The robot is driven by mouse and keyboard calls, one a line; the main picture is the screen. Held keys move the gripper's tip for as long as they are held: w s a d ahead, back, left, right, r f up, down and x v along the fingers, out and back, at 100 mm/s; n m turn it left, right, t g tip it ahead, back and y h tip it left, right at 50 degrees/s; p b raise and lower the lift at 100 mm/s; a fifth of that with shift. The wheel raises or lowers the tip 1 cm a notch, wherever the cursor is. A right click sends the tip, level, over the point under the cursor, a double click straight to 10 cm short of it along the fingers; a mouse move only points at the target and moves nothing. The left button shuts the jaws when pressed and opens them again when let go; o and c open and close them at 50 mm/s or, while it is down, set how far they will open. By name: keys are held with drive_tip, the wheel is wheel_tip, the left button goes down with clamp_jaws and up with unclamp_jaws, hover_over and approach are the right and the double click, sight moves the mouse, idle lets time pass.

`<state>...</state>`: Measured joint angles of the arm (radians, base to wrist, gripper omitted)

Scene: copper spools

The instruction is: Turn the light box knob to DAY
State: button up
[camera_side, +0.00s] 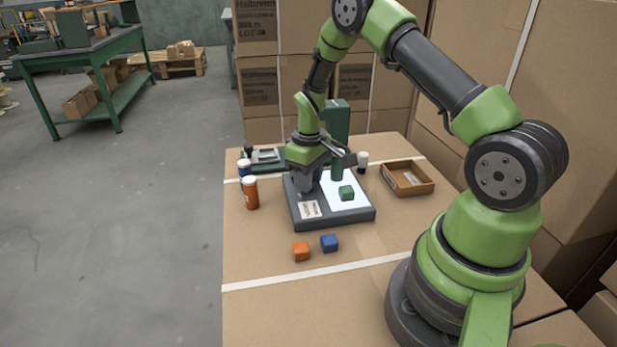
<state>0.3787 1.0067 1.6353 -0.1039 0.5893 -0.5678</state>
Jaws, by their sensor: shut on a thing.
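The light box (336,217) is a dark grey base with a lit white panel (347,203), standing on the cardboard table. A small pale label (310,209) lies on its front left part. My gripper (306,190) points down over the left part of the light box and is shut. The knob is hidden behind my gripper's fingers, so its setting cannot be read.
The table's front is clear.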

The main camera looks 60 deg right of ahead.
drive_tip(key=shift+n, duration=0.5)
drive_tip(key=o, duration=0.9)
drive_tip(key=shift+r, duration=0.1)
wheel_tip(320, 180, up, 10)
drive_tip(key=shift+d+f, duration=0.1)
drive_tip(key=s+a+r+m+t, duration=0.1)
drive_tip(key=s+a+r+t, duration=0.1)
drive_tip(key=a+r, duration=0.5)
drive_tip(key=s+a+r+m+t, duration=0.1)
drive_tip(key=s+a+r, duration=0.1)
drive_tip(key=s, duration=0.3)
drive_tip(key=s+a+r+m+t+y, duration=0.1)
drive_tip(key=s+a+r+t, duration=0.1)
drive_tip(key=s+r, duration=0.3)
drive_tip(key=s+a+r+m+t, duration=0.2)
drive_tip(key=s+a+r, duration=0.1)
drive_tip(key=s, duration=0.3)
drive_tip(key=shift+a+r+y, duration=0.3)
drive_tip(key=shift+a+y, duration=0.1)
drive_tip(key=shift+a, duration=0.3)
